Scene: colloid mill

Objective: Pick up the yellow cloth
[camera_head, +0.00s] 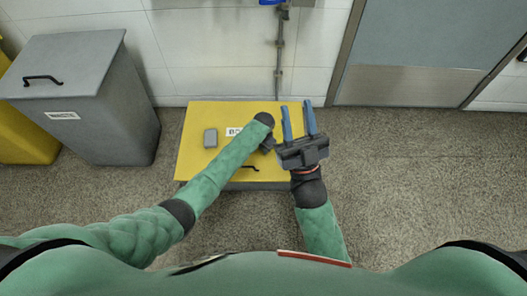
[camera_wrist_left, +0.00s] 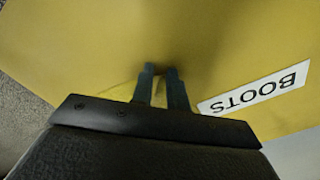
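A brighter yellow patch (camera_wrist_left: 159,92) shows around and between the fingers of my left gripper (camera_wrist_left: 161,70) in the left wrist view. It may be the yellow cloth, but its outline blends with the yellow lid. In the head view no separate cloth can be made out. My left gripper (camera_head: 268,143) points down over the yellow lid, mostly hidden by its own wrist. Its fingers are close together with a narrow gap, and I cannot tell whether they hold anything. My right gripper (camera_head: 298,120) is open and empty, its blue fingers pointing away over the lid's right edge.
The yellow-lidded box (camera_head: 195,165) stands against the tiled wall, with a partly covered BOOTS label (camera_head: 234,132). A small grey block (camera_head: 210,138) lies on the lid. A grey bin (camera_head: 85,110) stands left, beside a yellow bin (camera_head: 20,135). Floor (camera_head: 430,180) to the right is clear.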

